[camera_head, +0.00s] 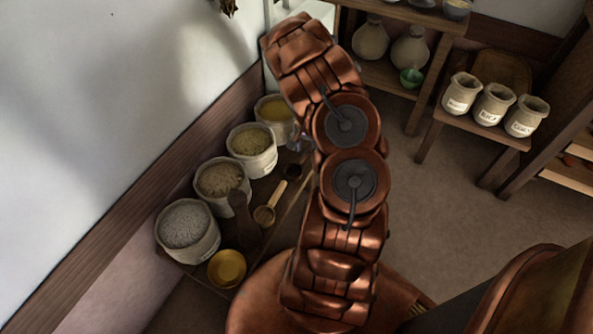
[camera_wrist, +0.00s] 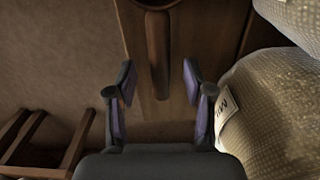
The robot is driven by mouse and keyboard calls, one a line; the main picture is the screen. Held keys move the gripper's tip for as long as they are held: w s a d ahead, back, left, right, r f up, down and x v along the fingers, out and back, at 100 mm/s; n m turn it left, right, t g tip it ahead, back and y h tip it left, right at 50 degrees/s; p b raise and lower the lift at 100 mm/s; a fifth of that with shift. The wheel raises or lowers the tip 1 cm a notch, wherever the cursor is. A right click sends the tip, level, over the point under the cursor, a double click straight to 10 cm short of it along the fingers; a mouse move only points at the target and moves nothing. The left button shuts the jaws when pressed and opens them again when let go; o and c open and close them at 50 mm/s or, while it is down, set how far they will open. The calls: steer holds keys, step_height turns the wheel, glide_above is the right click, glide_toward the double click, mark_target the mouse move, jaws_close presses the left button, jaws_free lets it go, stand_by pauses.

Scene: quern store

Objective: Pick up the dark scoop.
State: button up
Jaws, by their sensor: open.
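My gripper (camera_wrist: 160,80) is open and empty, with one finger on each side of the handle's end and space between. In the head view my gripper (camera_head: 296,143) is mostly hidden behind my arm.
Several open sacks (camera_head: 222,184) line the wall side; one bulges close to the right finger in the wrist view (camera_wrist: 265,110). A lighter scoop (camera_head: 264,215), a dark upright piece (camera_head: 241,215) and a yellow bowl (camera_head: 227,268) are nearby.

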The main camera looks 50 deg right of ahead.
steer(key=shift+f, duration=0.95)
jaws_close()
